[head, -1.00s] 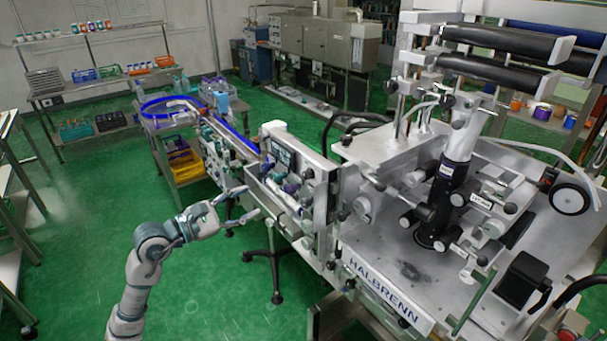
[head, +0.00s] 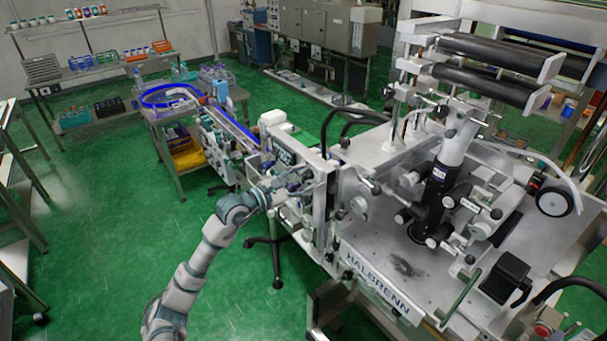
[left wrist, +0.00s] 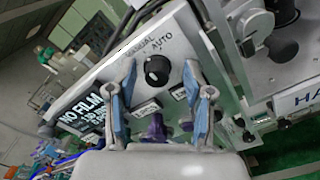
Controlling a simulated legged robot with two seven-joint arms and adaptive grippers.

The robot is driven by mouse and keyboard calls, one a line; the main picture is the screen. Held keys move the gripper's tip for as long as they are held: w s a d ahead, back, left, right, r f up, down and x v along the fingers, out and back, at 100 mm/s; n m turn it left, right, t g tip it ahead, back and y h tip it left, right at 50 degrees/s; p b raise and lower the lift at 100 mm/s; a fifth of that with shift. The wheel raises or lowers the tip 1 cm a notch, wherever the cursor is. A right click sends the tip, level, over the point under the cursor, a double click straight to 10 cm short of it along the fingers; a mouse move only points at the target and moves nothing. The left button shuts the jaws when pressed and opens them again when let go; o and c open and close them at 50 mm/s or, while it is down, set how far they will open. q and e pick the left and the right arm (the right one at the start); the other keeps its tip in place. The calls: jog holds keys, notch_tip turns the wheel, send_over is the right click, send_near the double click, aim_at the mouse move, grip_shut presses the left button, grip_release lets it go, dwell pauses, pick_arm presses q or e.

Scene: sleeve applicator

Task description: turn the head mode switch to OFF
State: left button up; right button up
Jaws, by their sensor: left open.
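A black rotary knob (left wrist: 157,71) sits on a pale control panel (left wrist: 108,72) in the left wrist view. Printing beside it reads AUTO and a partly legible MANUAL; I cannot read an OFF mark. My left gripper (left wrist: 159,84) is open, its two blue-padded fingers on either side of the knob in the picture; I cannot tell if they touch it. A purple knob (left wrist: 155,128) shows lower between the fingers. In the head view the left gripper (head: 308,184) is in front of the machine's panel, and the black knob cannot be made out there. My right gripper is not in view.
A dark display reading NO FILM (left wrist: 83,117) is beside the knob. The HALBRENN machine (head: 380,283) fills the right of the head view. A blue-edged conveyor (head: 232,122) runs back left. Green floor (head: 110,230) is open at left.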

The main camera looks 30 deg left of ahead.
pick_arm(q)
jog(key=shift+w+a+f, duration=0.1)
jog(key=shift+a, duration=0.4)
jog(key=shift+c, duration=0.7)
jog(key=c, duration=0.8)
jog(key=shift+d, duration=0.2)
grip_shut()
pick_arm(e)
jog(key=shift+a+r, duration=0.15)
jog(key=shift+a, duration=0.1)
